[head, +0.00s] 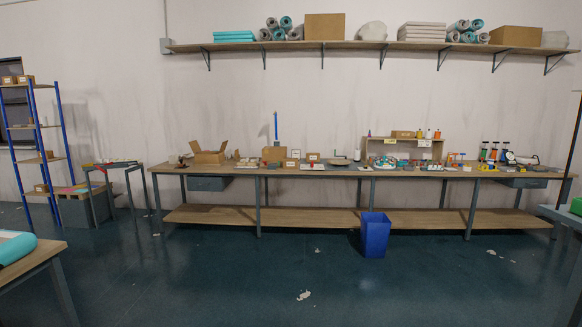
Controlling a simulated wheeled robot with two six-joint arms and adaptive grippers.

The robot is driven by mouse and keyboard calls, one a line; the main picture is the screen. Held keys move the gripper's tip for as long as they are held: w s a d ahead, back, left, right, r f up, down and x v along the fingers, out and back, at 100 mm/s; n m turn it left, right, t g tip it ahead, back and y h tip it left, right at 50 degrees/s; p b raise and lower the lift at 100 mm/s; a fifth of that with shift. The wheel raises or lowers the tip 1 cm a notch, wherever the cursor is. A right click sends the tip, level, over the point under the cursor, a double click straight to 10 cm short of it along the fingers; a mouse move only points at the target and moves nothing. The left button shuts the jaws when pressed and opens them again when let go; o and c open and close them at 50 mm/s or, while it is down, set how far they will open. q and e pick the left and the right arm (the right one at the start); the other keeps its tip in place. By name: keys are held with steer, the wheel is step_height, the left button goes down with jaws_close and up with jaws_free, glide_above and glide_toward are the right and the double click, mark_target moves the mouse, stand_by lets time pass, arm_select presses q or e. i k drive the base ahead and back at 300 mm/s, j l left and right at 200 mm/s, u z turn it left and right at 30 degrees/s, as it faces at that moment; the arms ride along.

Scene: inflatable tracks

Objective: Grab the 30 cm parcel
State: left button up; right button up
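No size marking is readable from here, so I cannot tell which box is the 30 cm parcel. Small brown cartons with pale labels sit on the blue rack at the left: one on the top shelf (26,79), one on the middle shelf (46,154) and one low down (41,188). On the long workbench are an open carton (208,157), a closed brown box (273,154) and small labelled boxes (292,163). Larger brown cartons lie on the wall shelf, at its centre (324,27) and right (516,36). Neither of my grippers is in view.
The long workbench (330,172) runs along the back wall. A blue bin (375,235) stands before it. The blue rack (62,135) and a small table (118,166) are at the left. Tables cut in at both front corners. The dark floor (240,275) between is mostly clear, with scraps.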

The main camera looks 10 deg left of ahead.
mark_target(291, 162)
steer(key=i, duration=3)
steer(key=i+l+u, duration=0.1)
steer(key=i, duration=1.45)
steer(key=i+l, duration=0.15)
steer(key=i, duration=1.35)
steer(key=i+j+z, duration=0.2)
steer(key=j, duration=0.2)
steer(key=j+z, duration=0.25)
steer(key=i+j, duration=0.05)
steer(key=j, duration=0.05)
